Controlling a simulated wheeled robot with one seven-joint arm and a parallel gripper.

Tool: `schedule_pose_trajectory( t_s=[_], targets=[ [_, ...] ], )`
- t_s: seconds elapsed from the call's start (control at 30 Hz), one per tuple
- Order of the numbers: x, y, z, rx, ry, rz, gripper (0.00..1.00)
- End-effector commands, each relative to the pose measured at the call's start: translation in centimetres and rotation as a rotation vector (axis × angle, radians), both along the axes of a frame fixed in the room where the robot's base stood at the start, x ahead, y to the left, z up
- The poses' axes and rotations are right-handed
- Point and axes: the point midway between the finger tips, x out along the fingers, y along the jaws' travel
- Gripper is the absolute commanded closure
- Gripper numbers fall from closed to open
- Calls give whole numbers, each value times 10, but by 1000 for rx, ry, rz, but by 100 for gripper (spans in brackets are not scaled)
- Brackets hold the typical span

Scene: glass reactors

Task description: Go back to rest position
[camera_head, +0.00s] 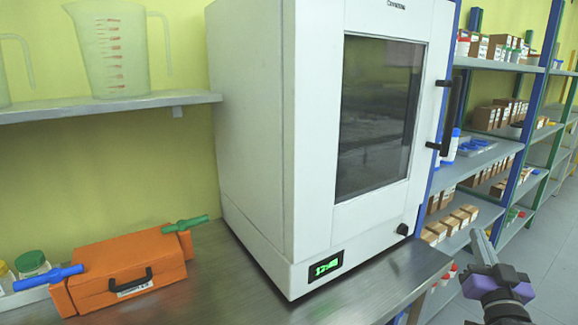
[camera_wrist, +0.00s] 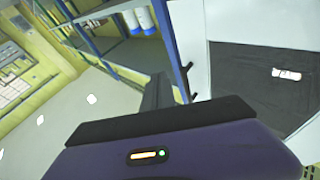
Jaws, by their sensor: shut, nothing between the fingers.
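My gripper (camera_head: 480,240) is at the lower right of the head view, to the right of the white cabinet and in front of the shelving. Its grey fingers point up and away from its purple body, close together with nothing between them. In the wrist view the purple body fills the bottom, and the dark fingers (camera_wrist: 158,92) stick out ahead of it. The white cabinet (camera_head: 253,120) stands on the metal bench with its door shut. It has a dark window, a black handle (camera_head: 449,115) and a green lit display (camera_head: 325,267). My gripper appears apart from it.
An orange case (camera_head: 122,270) lies on the metal bench (camera_head: 215,290) at the left, with lidded jars (camera_head: 32,262) beside it. A wall shelf (camera_head: 110,106) holds plastic jugs (camera_head: 110,50). Shelving (camera_head: 480,160) with boxes stands at the right. Floor (camera_head: 535,255) at the far right is clear.

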Motion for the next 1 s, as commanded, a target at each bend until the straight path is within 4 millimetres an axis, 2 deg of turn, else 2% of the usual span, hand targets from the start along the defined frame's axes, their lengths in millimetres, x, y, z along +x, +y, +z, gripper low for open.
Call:
schedule_pose_trajectory(
  t_s=[0.03,0.1,0.4,0.7,1.0],
  targets=[
    [-16,17,-17,15,1,5,100],
    [-36,35,-33,28,1,7,100],
    [-133,107,-91,61,37,24,100],
    [-237,165,-124,59,130,63,100],
    [-337,206,-136,27,274,137,100]
  ],
)
